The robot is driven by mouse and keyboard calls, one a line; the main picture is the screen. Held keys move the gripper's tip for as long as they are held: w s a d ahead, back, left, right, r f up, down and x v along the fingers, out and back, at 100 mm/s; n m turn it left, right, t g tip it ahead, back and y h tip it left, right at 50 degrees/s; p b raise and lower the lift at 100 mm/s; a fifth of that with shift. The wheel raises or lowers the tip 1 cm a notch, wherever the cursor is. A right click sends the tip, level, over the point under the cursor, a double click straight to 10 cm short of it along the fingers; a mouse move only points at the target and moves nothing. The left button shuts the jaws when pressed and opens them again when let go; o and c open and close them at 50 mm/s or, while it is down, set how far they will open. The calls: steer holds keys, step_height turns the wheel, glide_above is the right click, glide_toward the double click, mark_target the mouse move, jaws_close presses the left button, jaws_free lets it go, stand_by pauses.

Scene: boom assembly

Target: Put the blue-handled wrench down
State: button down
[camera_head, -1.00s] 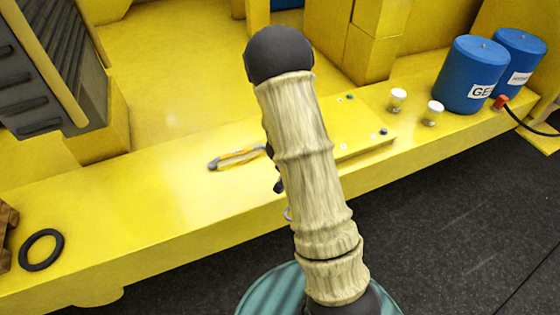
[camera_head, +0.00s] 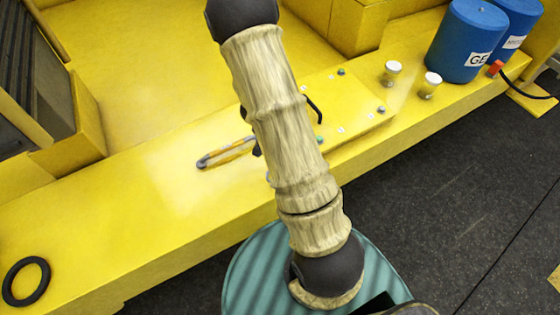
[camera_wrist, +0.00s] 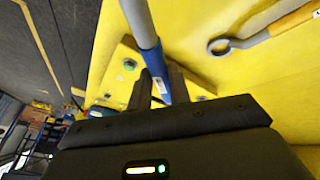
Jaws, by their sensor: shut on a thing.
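The blue-handled wrench (camera_wrist: 152,58) shows in the wrist view, with a grey shaft running to the top edge. My gripper (camera_wrist: 158,88) is shut on its blue handle, over the yellow deck and beside a raised plate. Whether the wrench touches the surface is unclear. In the head view my arm hides the wrench and most of the gripper; small dark parts show at either side of the arm. A second wrench with a yellow handle (camera_head: 230,152) lies on the deck left of my arm, and its ring end shows in the wrist view (camera_wrist: 220,45).
A raised yellow plate (camera_head: 358,112) with several bolts lies on the deck (camera_head: 120,205). Two small white-capped jars (camera_head: 391,72) and two blue drums (camera_head: 466,40) stand to the right. A black ring (camera_head: 26,281) lies at far left. The deck between ring and yellow-handled wrench is clear.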

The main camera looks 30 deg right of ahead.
steer(key=shift+s, duration=0.2)
step_height(320, 180, down, 6)
steer(key=b, duration=0.3)
steer(key=shift+r, duration=0.25)
steer(key=shift+f, duration=0.35)
steer(key=shift+w+f+b, duration=0.1)
steer(key=shift+f+b, duration=0.3)
steer(key=shift+f, duration=1.5)
steer(key=c, duration=1.3)
jaws_free()
steer(key=shift+f, duration=0.15)
